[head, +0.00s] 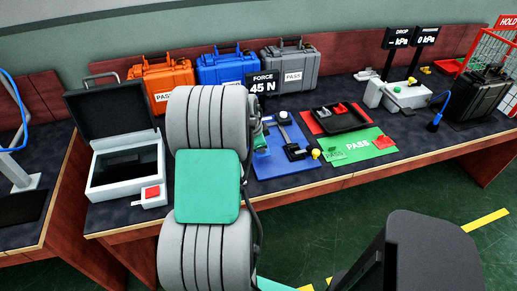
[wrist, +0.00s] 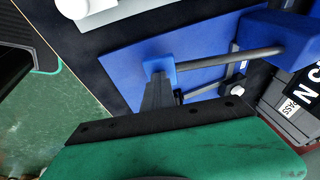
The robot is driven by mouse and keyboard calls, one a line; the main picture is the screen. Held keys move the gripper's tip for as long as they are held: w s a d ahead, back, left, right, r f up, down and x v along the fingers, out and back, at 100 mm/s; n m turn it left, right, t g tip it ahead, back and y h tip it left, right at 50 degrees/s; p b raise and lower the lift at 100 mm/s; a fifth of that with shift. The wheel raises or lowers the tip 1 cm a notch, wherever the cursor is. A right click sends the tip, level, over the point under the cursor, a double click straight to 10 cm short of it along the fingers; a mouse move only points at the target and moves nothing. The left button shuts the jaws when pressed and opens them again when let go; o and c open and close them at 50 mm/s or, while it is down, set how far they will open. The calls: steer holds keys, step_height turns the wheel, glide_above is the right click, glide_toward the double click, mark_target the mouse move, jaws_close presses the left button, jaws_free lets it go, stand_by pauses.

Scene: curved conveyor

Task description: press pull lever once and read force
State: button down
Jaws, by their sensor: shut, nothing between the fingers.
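The blue plate also fills the middle of the wrist view (wrist: 208,75). There, a dark rod (wrist: 225,58) runs from a blue block at right to a small blue piece by my fingertips. My gripper (wrist: 158,85) is shut and empty over the plate. I cannot tell whether its tips touch the rod. In the head view my arm hides most of it. A black display (head: 262,86) reads FORCE 45 N.
Orange (head: 162,80), blue (head: 228,69) and grey (head: 290,66) cases stand along the back. An open case (head: 125,165) is at left. A red tray fixture (head: 335,117), a green PASS mat (head: 362,146) and a pressure tester (head: 405,95) lie to the right.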

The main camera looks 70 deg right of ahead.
steer(key=shift+s+a+f, duration=0.3)
steer(key=shift+a+f, duration=0.1)
steer(key=shift+f, duration=0.3)
steer(key=s+d+p+v, duration=0.1)
steer(key=v, duration=1.3)
steer(key=shift+r, duration=0.65)
steer(key=shift+w+a, duration=0.1)
steer(key=shift+w, duration=0.05)
